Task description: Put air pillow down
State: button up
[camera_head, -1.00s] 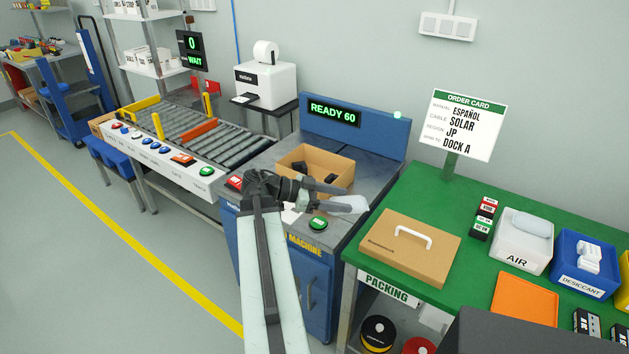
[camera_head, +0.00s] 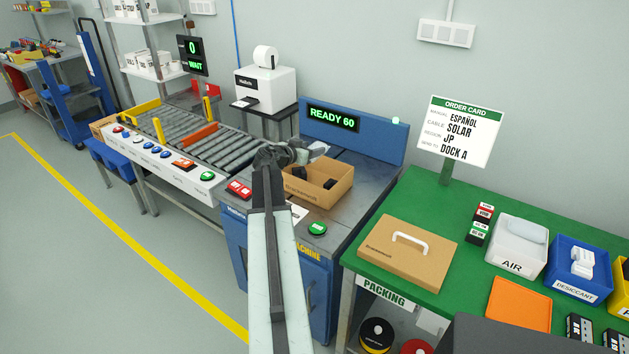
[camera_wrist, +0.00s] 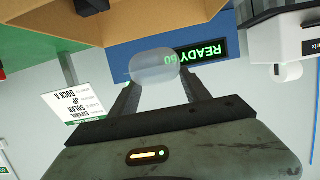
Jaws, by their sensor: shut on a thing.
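My gripper (camera_head: 300,153) is shut on a pale, translucent air pillow (camera_head: 318,151). It holds the pillow at the back left of the open cardboard box (camera_head: 318,196), seemingly above its rim. In the wrist view the pillow (camera_wrist: 155,66) sits between the two fingers of my gripper (camera_wrist: 158,80). The open box (camera_wrist: 45,22) shows there at the upper left, apart from the pillow. The box stands on the grey top of the blue machine, with dark items inside, partly hidden by its walls.
A READY 60 panel (camera_head: 352,132) rises behind the open box. A roller conveyor (camera_head: 215,140) lies left.

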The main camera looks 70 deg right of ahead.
jog(key=shift+s+f+b, duration=0.1)
jog(key=shift+f+b, duration=4.45)
jog(key=shift+f, duration=0.55)
jog(key=o, duration=1.3)
jog(key=shift+r+p, duration=0.25)
jog(key=shift+p, duration=0.05)
jog(key=shift+r+p, duration=0.55)
jog(key=shift+p, duration=0.05)
jog(key=p+v, duration=0.3)
jog(key=v, duration=0.9)
jog(key=shift+f, duration=0.15)
